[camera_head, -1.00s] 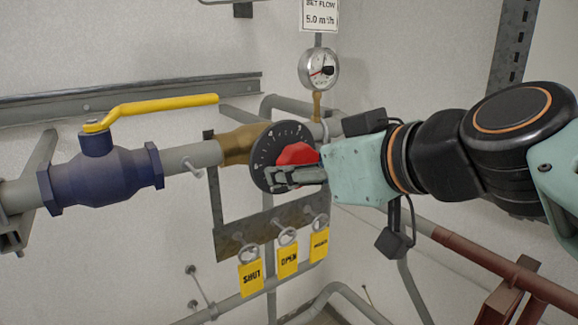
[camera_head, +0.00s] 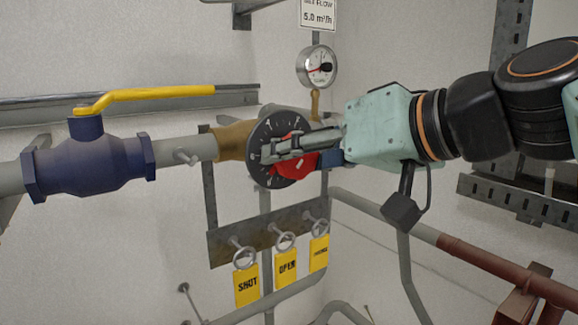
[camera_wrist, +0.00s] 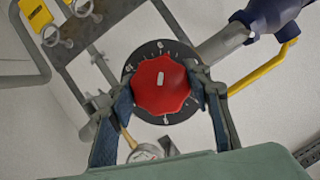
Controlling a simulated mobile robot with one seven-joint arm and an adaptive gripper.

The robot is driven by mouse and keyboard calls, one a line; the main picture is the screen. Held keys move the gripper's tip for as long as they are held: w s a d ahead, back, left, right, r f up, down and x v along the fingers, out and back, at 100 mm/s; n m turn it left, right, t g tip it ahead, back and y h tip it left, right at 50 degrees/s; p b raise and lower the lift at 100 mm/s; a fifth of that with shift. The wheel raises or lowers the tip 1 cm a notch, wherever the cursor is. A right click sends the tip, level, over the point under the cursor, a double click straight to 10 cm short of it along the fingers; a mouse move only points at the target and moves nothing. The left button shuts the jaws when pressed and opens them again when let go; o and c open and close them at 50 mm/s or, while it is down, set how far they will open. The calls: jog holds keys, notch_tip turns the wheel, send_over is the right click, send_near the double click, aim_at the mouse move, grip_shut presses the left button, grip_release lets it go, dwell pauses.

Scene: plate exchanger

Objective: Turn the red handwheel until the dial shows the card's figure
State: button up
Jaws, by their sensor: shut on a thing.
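The red handwheel (camera_wrist: 162,86) sits in front of a black scale disc (camera_wrist: 140,58) on the brass valve body (camera_head: 234,140). My gripper (camera_head: 292,152) is shut on the handwheel, with one finger on each side of its rim in the wrist view (camera_wrist: 163,92). In the head view the gripper covers much of the handwheel (camera_head: 300,165). The round dial (camera_head: 317,67) stands above on a brass stem, its red needle pointing to the left; its figures are too small to read. The white card (camera_head: 318,13) above it shows 5.0 m³/h, its top line cut by the frame edge.
A blue valve (camera_head: 92,165) with a long yellow lever (camera_head: 150,95) is on the pipe to the left. Yellow tags, including SHUT (camera_head: 247,285) and OPEN (camera_head: 286,265), hang below on small round handles. A brown-red pipe (camera_head: 490,267) runs at lower right.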

jog(key=o, duration=1.2)
jog(key=shift+c, duration=0.2)
jog(key=v, duration=1.2)
